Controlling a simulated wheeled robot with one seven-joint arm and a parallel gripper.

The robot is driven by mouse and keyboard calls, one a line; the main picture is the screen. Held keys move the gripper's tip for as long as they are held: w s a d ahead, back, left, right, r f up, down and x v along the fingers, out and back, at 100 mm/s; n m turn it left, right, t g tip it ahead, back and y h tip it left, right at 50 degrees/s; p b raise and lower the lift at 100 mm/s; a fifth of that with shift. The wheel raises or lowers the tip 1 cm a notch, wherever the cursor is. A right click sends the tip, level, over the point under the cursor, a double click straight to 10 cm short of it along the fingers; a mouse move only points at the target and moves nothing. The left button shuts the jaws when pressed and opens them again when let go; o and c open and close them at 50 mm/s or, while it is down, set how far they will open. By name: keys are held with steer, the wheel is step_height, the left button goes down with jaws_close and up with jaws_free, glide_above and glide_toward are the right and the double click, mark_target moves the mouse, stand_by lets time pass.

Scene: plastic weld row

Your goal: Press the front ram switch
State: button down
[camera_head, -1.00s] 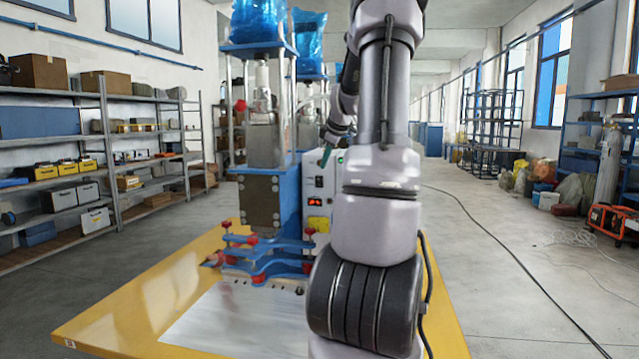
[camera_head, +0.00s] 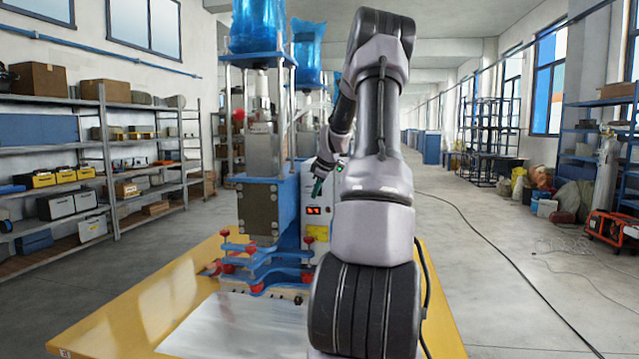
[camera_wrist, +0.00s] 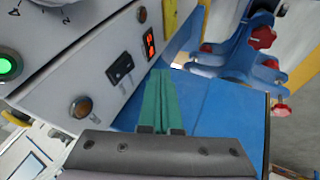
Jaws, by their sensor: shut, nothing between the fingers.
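The welding machine's white control panel (camera_head: 316,232) stands behind the blue press column in the head view. In the wrist view the panel (camera_wrist: 100,45) carries a black rocker switch (camera_wrist: 120,68), a lit red display (camera_wrist: 149,43), two brown round knobs, one of them (camera_wrist: 82,107) lower down, and a lit green button (camera_wrist: 8,66). No label identifies the front ram switch; the rocker is the evident switch. My gripper (camera_head: 317,190) is shut and empty, in front of the panel. Its green fingertips (camera_wrist: 159,80) appear beside the rocker; contact cannot be told.
The yellow table (camera_head: 110,318) bears a metal plate (camera_head: 235,325) and blue clamps with red knobs (camera_head: 265,265). The blue press column (camera_wrist: 225,110) is close by my fingers.

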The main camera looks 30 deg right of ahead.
steer(key=shift+w+d, duration=1.15)
steer(key=shift+d, duration=0.1)
